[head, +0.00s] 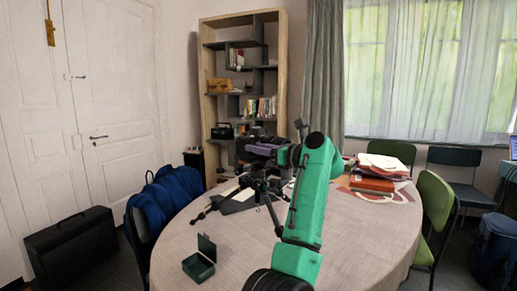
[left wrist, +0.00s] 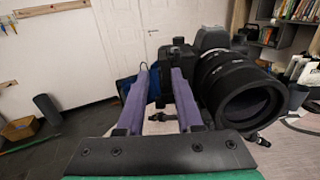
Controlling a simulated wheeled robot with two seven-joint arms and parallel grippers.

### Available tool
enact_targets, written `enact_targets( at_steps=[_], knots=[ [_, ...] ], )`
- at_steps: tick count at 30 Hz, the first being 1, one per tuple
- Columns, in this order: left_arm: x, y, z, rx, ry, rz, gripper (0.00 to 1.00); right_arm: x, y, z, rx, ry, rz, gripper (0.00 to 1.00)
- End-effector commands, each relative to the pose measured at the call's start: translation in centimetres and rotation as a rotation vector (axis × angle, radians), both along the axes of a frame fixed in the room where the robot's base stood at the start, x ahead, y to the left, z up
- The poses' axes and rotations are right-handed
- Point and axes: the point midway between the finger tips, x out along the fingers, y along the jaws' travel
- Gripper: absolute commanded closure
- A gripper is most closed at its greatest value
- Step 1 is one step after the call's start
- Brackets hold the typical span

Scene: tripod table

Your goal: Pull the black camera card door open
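The black camera (left wrist: 213,45) with its large lens (left wrist: 240,90) fills the right of the left wrist view. The card door cannot be made out. My right gripper is not in view.
The round table (head: 350,240) has a cloth. A small open green box (head: 199,266) lies at its front left, and red books with papers (head: 373,180) lie at the right. Chairs surround it. A shelf (head: 245,80) stands behind. The table's front right is clear.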

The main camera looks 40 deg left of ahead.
Motion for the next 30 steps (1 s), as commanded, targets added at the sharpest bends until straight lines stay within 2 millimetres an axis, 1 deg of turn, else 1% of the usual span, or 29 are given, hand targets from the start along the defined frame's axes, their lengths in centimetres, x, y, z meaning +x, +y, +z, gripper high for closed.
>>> enact_targets(
  at_steps=[2, 3, 4, 5, 30],
  knots=[
    [0.0, -0.03, 0.0, 0.0, 0.0, 0.0, 0.65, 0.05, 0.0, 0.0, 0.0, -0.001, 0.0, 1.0],
    [0.0, -0.04, 0.0, 0.0, 0.0, 0.0, 0.8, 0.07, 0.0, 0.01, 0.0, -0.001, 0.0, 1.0],
    [0.0, -0.04, 0.0, 0.0, 0.0, 0.0, 0.92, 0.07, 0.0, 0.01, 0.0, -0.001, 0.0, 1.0],
    [0.0, -0.04, 0.0, 0.0, 0.0, 0.0, 1.0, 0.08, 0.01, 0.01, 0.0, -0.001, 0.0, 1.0],
    [0.0, -0.07, -0.02, -0.001, 0.0, 0.001, 1.0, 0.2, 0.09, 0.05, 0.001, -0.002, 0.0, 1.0]
  ],
)
